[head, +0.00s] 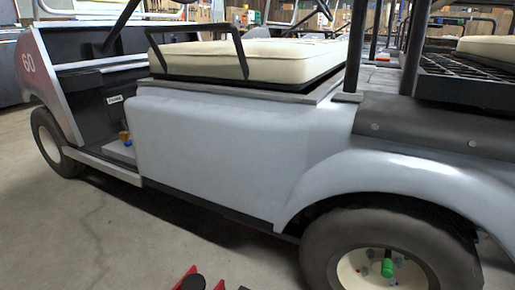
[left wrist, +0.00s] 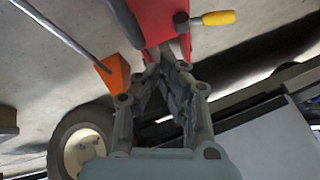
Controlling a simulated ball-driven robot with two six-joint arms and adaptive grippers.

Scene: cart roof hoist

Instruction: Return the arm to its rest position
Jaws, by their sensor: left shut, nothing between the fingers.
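My left gripper (left wrist: 172,65) shows in the left wrist view, with its grey fingers drawn together and nothing between them. It appears apart from the cart, in front of the floor and a red object. The grey golf cart (head: 230,145) stands across the head view, its rear wheel (head: 350,245) at the lower right. In the left wrist view a cart wheel (left wrist: 70,145) shows at the lower left. No gripper shows in the head view, and my right gripper is in neither view.
A red object (left wrist: 155,20), a yellow-handled tool (left wrist: 213,18), an orange block (left wrist: 112,75) and a grey rod (left wrist: 65,35) lie near the gripper in the wrist view. Red and black parts (head: 192,282) show at the head view's bottom edge. Concrete floor (head: 80,225) is clear at left.

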